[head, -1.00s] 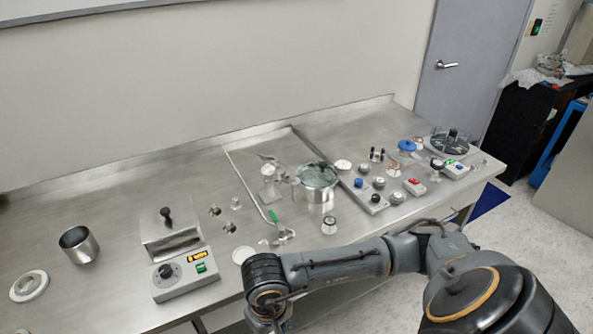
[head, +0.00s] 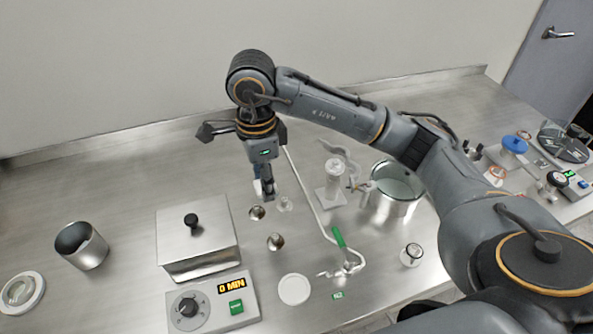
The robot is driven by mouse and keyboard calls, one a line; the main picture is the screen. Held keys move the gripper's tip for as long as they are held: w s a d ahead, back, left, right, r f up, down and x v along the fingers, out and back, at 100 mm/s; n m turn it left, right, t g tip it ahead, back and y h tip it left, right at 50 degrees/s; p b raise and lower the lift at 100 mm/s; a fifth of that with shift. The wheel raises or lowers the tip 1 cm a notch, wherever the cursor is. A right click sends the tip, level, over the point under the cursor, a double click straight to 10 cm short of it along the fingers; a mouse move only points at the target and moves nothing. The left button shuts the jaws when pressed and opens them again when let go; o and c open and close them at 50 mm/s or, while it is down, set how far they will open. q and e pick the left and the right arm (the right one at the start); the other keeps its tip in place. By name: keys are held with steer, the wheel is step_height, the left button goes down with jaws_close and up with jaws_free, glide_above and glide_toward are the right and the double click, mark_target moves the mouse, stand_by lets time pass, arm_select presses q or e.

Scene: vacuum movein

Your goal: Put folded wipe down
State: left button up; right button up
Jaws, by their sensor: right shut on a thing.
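My right gripper (head: 265,189) points down over the middle-left of the steel bench, behind the box with the black knob. It is shut on a small white piece, the folded wipe (head: 257,187), of which only a sliver shows beside the fingers. The rest of the wipe is hidden by the gripper. Whether the wipe touches the bench is hard to tell. My left gripper is not in view.
The lidded box (head: 197,238) with its timer panel (head: 212,303) stands in front. Small metal fittings (head: 275,241), a white disc (head: 294,289), a glass-and-metal stand (head: 333,185) and a steel pot (head: 396,190) lie nearby. The bench's back left is clear.

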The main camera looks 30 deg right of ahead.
steer(key=w+d+f+p, duration=0.2)
steer(key=w+d+p, duration=0.1)
steer(key=d, duration=0.5)
steer(key=p, duration=0.1)
glide_above(302, 187)
steer(key=a, duration=0.1)
steer(key=shift+m, duration=0.3)
steer(key=f, duration=0.5)
steer(key=shift+s+a+f, duration=0.1)
steer(key=shift+s+f, duration=0.1)
steer(key=shift+f, duration=0.35)
steer(key=shift+w+d+f, duration=0.1)
steer(key=shift+d+f, duration=0.15)
steer(key=shift+d, duration=0.1)
steer(key=f+p, duration=0.2)
steer(key=f, duration=0.1)
steer(key=shift+w+d+f, duration=0.1)
steer(key=shift+w+d, duration=0.05)
steer(key=shift+d, duration=0.05)
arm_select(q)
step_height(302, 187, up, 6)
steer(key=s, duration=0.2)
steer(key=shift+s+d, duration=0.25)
arm_select(e)
steer(key=shift+f, duration=0.2)
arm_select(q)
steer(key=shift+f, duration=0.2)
arm_select(e)
steer(key=shift+f, duration=0.1)
